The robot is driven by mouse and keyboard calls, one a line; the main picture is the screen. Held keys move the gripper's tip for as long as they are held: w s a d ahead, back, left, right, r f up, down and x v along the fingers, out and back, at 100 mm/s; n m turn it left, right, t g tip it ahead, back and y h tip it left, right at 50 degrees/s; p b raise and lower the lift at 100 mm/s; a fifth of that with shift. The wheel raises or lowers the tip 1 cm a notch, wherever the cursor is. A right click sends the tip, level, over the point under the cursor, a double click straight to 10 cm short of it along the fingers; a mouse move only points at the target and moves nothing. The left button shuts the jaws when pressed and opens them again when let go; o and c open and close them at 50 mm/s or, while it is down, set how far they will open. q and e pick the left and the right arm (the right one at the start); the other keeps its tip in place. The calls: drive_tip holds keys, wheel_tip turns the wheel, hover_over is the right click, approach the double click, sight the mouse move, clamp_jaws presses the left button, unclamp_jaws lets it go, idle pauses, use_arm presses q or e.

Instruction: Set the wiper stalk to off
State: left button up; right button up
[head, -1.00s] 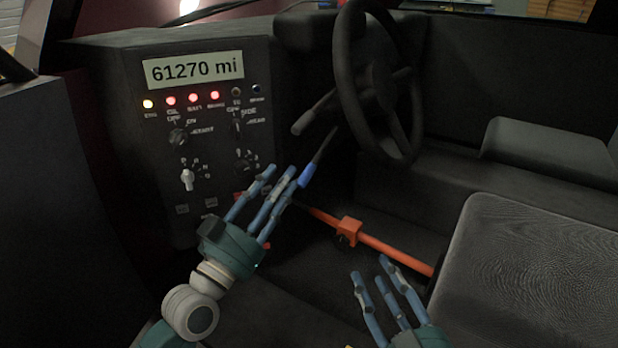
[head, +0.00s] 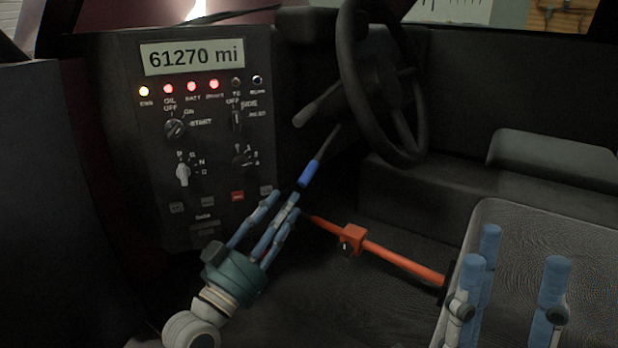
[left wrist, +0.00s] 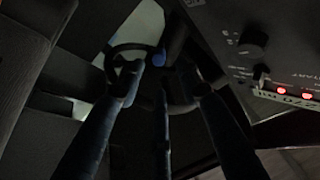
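Two stalks stick out left of the steering wheel (head: 376,92). One is a thick grey stalk (head: 318,107); below it is a thin dark stalk with a blue tip (head: 309,174). I cannot read a label telling which is the wiper stalk. My left gripper (head: 284,204) is open, its fingers pointing up just below and left of the blue tip, with no clear grip on it. In the left wrist view the blue tip (left wrist: 158,59) shows between the spread fingers. My right gripper (head: 510,265) is open and empty, in front of the seat at lower right.
A dash panel (head: 190,135) with a mileage display, lamps and knobs stands left of my left gripper. An orange bar (head: 400,259) with an orange block (head: 350,241) crosses below the wheel. A grey seat (head: 540,225) is at right.

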sight(313, 167)
use_arm(q)
drive_tip(key=b+x, duration=0.1)
drive_tip(key=x, duration=0.9)
drive_tip(key=shift+w+d+r+b, duration=0.1)
drive_tip(key=shift+d+r+b, duration=0.05)
drive_tip(key=shift+b, duration=0.25)
drive_tip(key=shift+c, duration=0.5)
